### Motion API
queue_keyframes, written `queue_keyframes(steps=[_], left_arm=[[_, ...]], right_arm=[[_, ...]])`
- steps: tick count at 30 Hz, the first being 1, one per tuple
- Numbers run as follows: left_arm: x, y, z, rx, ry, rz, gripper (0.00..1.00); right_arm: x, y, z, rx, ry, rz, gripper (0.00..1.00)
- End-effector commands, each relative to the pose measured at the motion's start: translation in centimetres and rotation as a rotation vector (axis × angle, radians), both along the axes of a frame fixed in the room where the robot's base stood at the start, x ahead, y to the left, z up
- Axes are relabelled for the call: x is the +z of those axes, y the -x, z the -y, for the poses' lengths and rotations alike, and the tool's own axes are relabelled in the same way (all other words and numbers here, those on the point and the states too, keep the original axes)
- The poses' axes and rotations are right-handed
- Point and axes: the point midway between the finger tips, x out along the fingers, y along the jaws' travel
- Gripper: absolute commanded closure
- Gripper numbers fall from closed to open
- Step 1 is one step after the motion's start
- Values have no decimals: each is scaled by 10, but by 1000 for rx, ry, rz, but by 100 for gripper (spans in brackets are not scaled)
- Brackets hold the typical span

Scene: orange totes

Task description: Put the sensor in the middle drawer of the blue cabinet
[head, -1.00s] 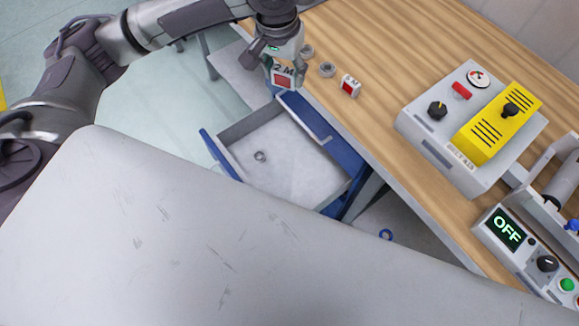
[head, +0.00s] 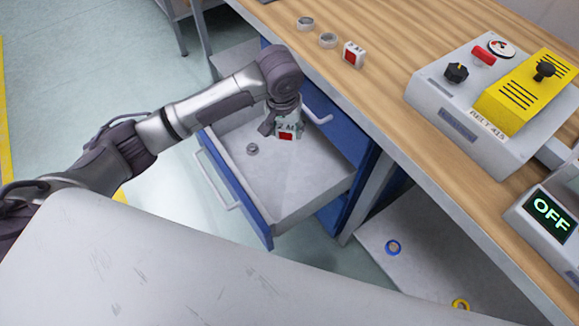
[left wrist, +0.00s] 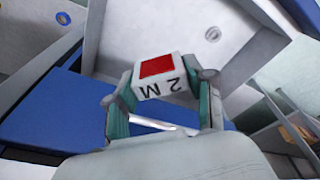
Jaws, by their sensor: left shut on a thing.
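The sensor, a small white block with a red square and "2 M" printed on it, shows in the head view (head: 286,134) and the left wrist view (left wrist: 160,80). My left gripper (head: 285,127) is shut on it, its fingers (left wrist: 160,88) on either side. The sensor is over the open grey drawer (head: 300,187), near its back; I cannot tell its exact height above the floor. The drawer is pulled out of the blue cabinet (head: 345,135), beneath a closed blue front with a handle (head: 318,112). My right gripper is not in view.
A grey ring-like part (head: 252,149) lies in the drawer. On the wooden table (head: 400,90) are a similar red-and-white block (head: 354,54), two round parts (head: 328,40) and a tester with a yellow cover (head: 520,95). Blue (head: 393,247) and yellow (head: 460,304) rings lie below right.

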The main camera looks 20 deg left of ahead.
Motion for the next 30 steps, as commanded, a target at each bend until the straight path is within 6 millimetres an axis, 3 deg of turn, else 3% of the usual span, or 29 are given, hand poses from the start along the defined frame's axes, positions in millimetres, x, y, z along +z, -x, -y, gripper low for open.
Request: queue_keyframes(steps=[1,3,9,14,21,30], left_arm=[[-41,0,3,6,2,-7,82],[-72,-1,4,14,-3,-8,82],[-131,0,7,25,-10,-9,82],[-152,1,7,29,-17,-11,82],[-194,1,7,28,-19,-10,82],[-226,1,7,28,-19,-11,82]], right_arm=[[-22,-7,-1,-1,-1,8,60],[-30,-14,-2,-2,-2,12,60],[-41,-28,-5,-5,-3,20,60],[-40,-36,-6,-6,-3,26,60],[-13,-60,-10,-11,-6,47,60],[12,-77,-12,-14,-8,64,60]])
